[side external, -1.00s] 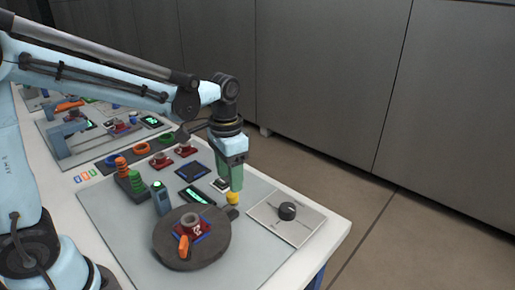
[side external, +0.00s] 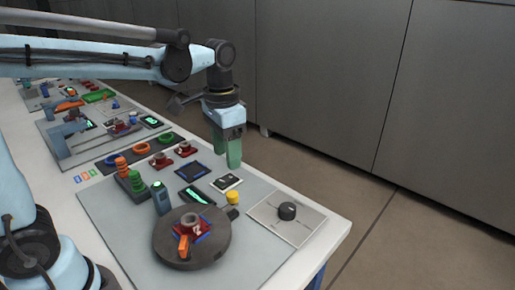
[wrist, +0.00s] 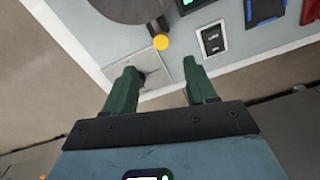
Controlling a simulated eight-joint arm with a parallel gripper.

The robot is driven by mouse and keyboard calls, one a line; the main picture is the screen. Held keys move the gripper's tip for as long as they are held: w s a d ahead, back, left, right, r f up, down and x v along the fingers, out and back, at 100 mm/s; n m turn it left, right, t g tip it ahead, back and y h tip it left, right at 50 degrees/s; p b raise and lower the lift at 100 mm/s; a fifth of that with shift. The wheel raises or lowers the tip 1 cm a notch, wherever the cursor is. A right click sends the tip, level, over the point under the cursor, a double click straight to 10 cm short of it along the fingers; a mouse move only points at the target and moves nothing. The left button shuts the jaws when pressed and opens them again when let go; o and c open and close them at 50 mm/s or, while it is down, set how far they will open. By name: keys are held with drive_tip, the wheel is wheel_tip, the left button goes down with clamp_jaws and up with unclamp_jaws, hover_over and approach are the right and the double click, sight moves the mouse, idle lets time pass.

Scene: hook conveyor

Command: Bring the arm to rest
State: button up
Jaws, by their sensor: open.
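My gripper (side external: 227,152) has green fingers and hangs above the far right part of the grey work board. Its fingers are apart and empty in the wrist view (wrist: 160,82). A yellow knob (side external: 232,198) stands on the board below it, and it also shows in the wrist view (wrist: 161,42). A dark round turntable (side external: 190,255) holds a red and blue piece (side external: 192,228) with an orange part (side external: 183,246). My gripper touches none of these.
A black knob (side external: 287,211) sits on a pale plate at the right table corner. A small labelled black square (side external: 227,182), a green-lit display (side external: 196,194), a grey-blue post (side external: 161,198) and green and orange ring stacks (side external: 137,185) stand nearby. Free air surrounds my gripper.

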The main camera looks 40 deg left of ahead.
drive_tip(key=s+a+f+n+t, duration=0.1)
drive_tip(key=s+f+n+t, duration=0.1)
drive_tip(key=s+t, duration=0.5)
drive_tip(key=shift+s+a+f+n, duration=0.15)
drive_tip(key=shift+a+f+n, duration=0.1)
drive_tip(key=shift+f+n, duration=0.2)
